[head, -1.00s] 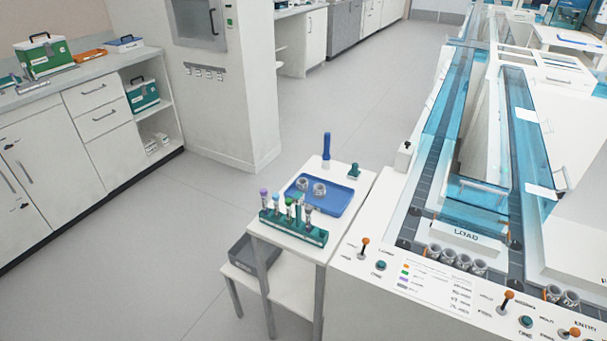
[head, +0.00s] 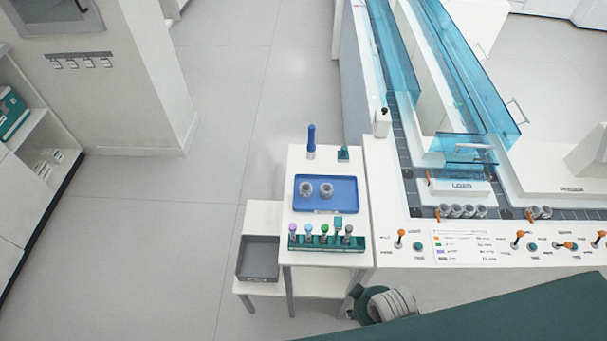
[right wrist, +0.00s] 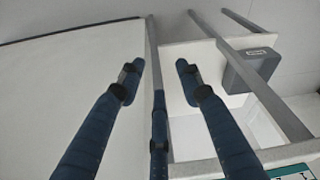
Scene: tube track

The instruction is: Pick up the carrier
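Two small grey ring-shaped carriers (head: 306,189) (head: 326,190) stand side by side on a blue tray (head: 340,207) on the small white table. More grey carriers stand in a row on the track by the LOAD sign (head: 461,211), and another pair (head: 540,212) stands farther right. My right gripper (right wrist: 158,70) is open and empty in the right wrist view, with table legs and a lower shelf beyond its fingers. No carrier shows in that view. In the head view, the right gripper's fingers cannot be made out. My left gripper is not in view.
A green rack (head: 327,244) with several capped tubes stands in front of the tray. A blue upright tool (head: 311,141) and a small green item (head: 343,154) stand behind it. A grey bin (head: 258,259) sits lower left. Open floor lies left.

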